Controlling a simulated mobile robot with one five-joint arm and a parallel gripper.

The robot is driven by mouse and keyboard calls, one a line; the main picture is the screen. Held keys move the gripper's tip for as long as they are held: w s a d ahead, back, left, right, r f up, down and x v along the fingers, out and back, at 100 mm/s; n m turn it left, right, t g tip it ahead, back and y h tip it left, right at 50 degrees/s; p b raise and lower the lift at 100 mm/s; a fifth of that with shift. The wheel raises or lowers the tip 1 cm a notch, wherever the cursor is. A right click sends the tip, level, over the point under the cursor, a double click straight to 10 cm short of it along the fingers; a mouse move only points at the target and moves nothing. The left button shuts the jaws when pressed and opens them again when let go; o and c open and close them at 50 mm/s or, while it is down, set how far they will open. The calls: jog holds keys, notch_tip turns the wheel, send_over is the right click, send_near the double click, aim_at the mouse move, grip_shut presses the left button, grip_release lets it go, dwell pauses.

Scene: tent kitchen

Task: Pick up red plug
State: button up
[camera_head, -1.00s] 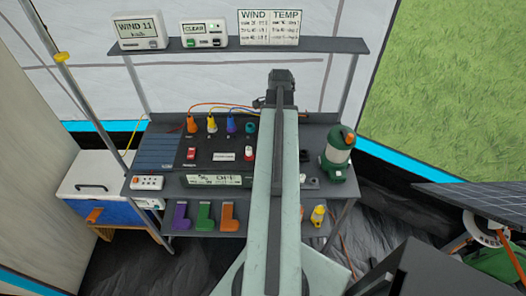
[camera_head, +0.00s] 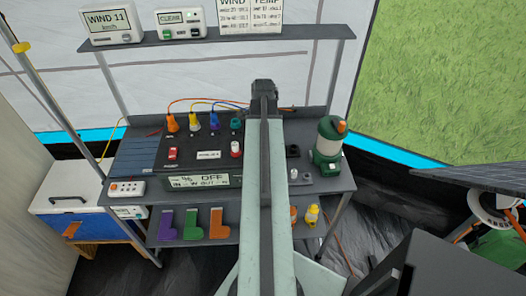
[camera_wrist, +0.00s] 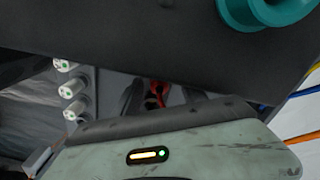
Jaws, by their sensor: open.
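A small red object (camera_wrist: 158,92), which looks like the red plug, shows near the middle of the wrist view. Only part of it is visible, below the edge of a dark panel. Two dark shapes that look like the fingers of my gripper (camera_wrist: 160,97) stand on either side of it. My gripper is open. Whether the fingers touch the red object I cannot tell. In the head view my arm runs up the middle to the back of the bench, and I cannot make out the fingers or a red plug there.
The bench holds an orange plug (camera_head: 172,123), a yellow plug (camera_head: 194,121), a blue plug (camera_head: 214,121), a red switch (camera_head: 172,153) and a green lantern (camera_head: 328,145). A teal part (camera_wrist: 268,12) is close in the wrist view. A shelf (camera_head: 220,45) spans above the bench.

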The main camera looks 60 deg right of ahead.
jog(key=shift+f, duration=0.1)
grip_shut()
jog(key=shift+p, duration=0.3)
notch_tip(320, 180, up, 18)
jog(key=p, duration=1.8)
